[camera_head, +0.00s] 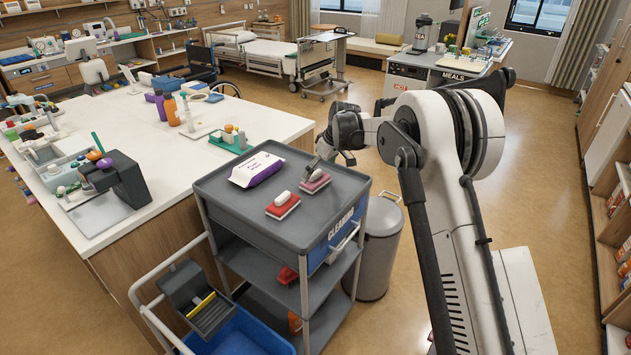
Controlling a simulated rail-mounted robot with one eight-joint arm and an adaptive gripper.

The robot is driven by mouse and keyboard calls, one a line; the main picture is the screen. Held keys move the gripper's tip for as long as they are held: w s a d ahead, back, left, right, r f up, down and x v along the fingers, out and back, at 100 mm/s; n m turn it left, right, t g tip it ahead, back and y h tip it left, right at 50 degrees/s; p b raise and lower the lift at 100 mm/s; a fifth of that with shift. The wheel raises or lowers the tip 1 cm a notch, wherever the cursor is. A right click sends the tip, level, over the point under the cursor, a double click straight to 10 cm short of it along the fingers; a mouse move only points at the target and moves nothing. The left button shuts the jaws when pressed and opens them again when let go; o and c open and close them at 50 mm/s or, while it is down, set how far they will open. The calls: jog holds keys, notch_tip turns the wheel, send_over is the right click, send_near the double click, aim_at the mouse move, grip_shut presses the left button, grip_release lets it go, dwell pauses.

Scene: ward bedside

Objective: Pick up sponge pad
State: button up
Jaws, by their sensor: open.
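Two small pads lie on the top shelf of the grey cleaning cart (232,210). A red pad (282,206) with a white piece on top is nearer the cart's front edge. A pink-and-red pad (315,181), also with a pale piece on top, lies behind it to the right. I cannot tell which one is the sponge pad. My gripper (334,157) is open above the cart's back right corner, close to the pink-and-red pad and apart from the red one. I see nothing held in it. Its fingers are small and dark here, and their exact gap is hard to see.
A white wipes pack (256,169) with purple edging lies left of the pads. Red items sit on the shelf below. A grey bin (380,245) stands right of the cart. A blue mop bucket (240,335) is in front. A white counter (150,205) is at left.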

aim_at(317, 173)
jog(key=x, duration=0.4)
jog(key=shift+s+d+f, duration=0.1)
jog(key=shift+s+f, duration=0.05)
jog(key=shift+s, duration=0.05)
jog(key=c, duration=1.1)
jog(key=shift+r, duration=0.55)
notch_tip(317, 173, up, 3)
jog(key=shift+f, duration=0.15)
jog(key=s+a+r, duration=0.2)
jog(key=s, duration=0.1)
jog(key=s+a+r+b, duration=0.1)
jog(key=s+a+r, duration=0.1)
jog(key=a, duration=0.1)
jog(key=s+a+r, duration=0.3)
jog(key=shift+s+r, duration=0.15)
jog(key=shift+s, duration=0.15)
